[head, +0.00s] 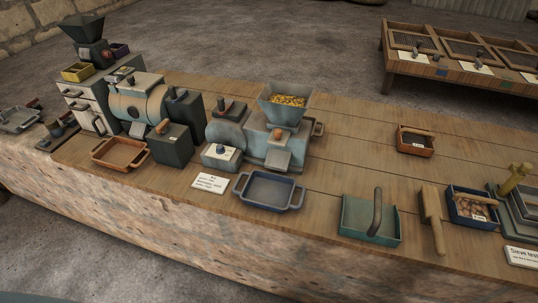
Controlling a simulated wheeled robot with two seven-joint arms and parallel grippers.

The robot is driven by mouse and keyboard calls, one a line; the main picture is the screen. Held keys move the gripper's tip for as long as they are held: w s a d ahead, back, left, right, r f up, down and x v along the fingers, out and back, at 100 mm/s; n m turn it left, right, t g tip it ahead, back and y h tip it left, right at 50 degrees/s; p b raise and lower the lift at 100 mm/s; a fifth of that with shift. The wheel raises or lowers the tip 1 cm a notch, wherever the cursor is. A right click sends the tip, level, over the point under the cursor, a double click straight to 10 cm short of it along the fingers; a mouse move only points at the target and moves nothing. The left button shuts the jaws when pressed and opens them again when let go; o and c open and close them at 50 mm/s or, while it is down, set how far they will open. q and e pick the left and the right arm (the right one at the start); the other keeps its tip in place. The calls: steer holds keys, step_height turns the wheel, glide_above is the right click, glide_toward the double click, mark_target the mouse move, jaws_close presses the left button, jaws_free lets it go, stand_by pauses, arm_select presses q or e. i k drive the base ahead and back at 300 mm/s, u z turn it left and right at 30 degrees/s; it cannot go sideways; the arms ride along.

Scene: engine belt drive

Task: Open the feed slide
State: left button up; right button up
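A grey-blue mill (255,138) stands at mid-table, with a funnel hopper (285,116) on top. The hopper holds yellow grain (289,100). A small orange-brown knob (277,133) shows on the mill just below the hopper. A tan handle-like part (318,128) sticks out at the mill's right side. I cannot tell which part is the feed slide, or how far it is open. A spout (278,160) slopes down at the mill's front. Neither of my grippers is in view.
A blue tray (268,190) lies in front of the mill, beside a white card (210,183). A larger drum machine (137,101) stands left. The table behind the scoop is mostly clear.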

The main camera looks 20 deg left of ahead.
mark_target(279, 137)
steer(key=z, duration=0.05)
steer(key=k, duration=0.55)
steer(key=u, duration=0.9)
steer(key=i, duration=1.4)
steer(key=z, duration=0.8)
